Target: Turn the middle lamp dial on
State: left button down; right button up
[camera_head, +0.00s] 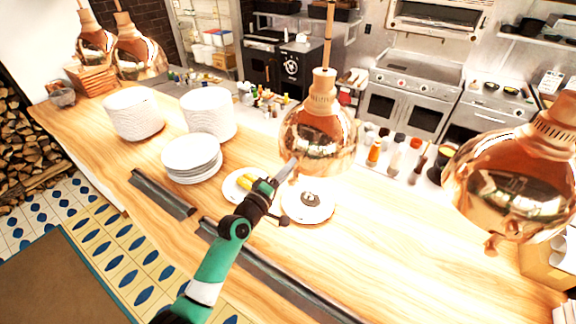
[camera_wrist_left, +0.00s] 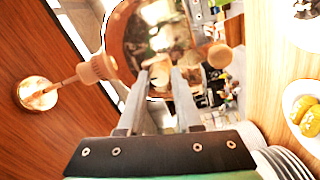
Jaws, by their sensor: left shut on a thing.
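The middle copper lamp (camera_head: 322,138) hangs on its rod above a white plate with dark food (camera_head: 310,199). My left arm reaches up from the bottom, and my left gripper (camera_head: 289,167) is at the lamp's lower left rim. In the left wrist view the copper lamp shade (camera_wrist_left: 122,35) fills the upper middle. My left gripper (camera_wrist_left: 162,72) is shut there on the small pale dial (camera_wrist_left: 159,77) on the lamp's side. In the head view the fingers hide the dial. The counter below the lamp looks bright. My right gripper is not in view.
A right copper lamp (camera_head: 515,185) hangs near, and copper lamps (camera_head: 138,55) hang at far left. Plate stacks (camera_head: 208,113) and a plate with yellow food (camera_head: 241,184) stand on the wooden counter. Bottles (camera_head: 375,150) line the back. The counter's front right is clear.

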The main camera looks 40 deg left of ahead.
pick_arm(q)
jog(key=shift+n, duration=0.5)
jog(key=shift+p, duration=0.3)
jog(key=c, duration=0.6)
grip_release()
jog(key=s+d+p, duration=0.1)
jog(key=s+d, duration=0.1)
jog(key=s, duration=0.9)
jog(key=shift+s+f, duration=0.2)
